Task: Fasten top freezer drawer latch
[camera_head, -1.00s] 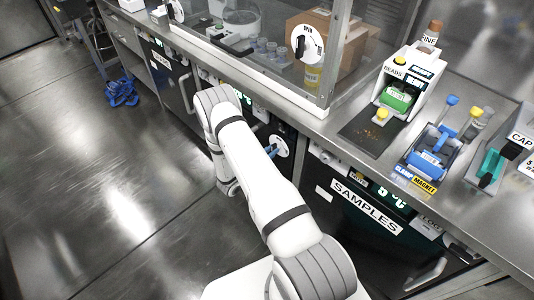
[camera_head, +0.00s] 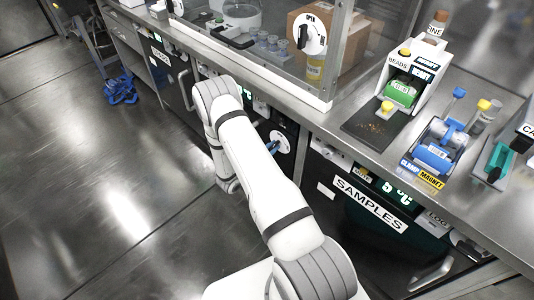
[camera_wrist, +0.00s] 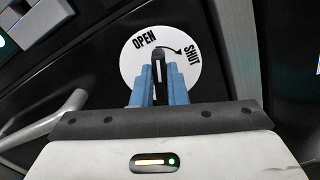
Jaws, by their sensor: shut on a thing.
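The latch is a round white dial (camera_wrist: 187,72) marked OPEN and SHUT, with a curved arrow running from OPEN towards SHUT. Its dark lever (camera_wrist: 159,56) stands about upright in the wrist view, its tip between the two words. My gripper (camera_wrist: 160,84) has its blue fingers on both sides of the lever and is shut on it. The fingers hide the lever's lower part. In the head view the dial (camera_head: 282,142) sits on a dark front below the counter, and a blue finger (camera_head: 271,148) shows beside it. My arm hides much of that front.
A bar handle (camera_wrist: 48,122) lies left of the dial in the wrist view. The SAMPLES unit (camera_head: 335,197) is to the right in the head view. The steel counter (camera_head: 350,150) overhangs the fronts. Open floor (camera_head: 110,190) lies to the left.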

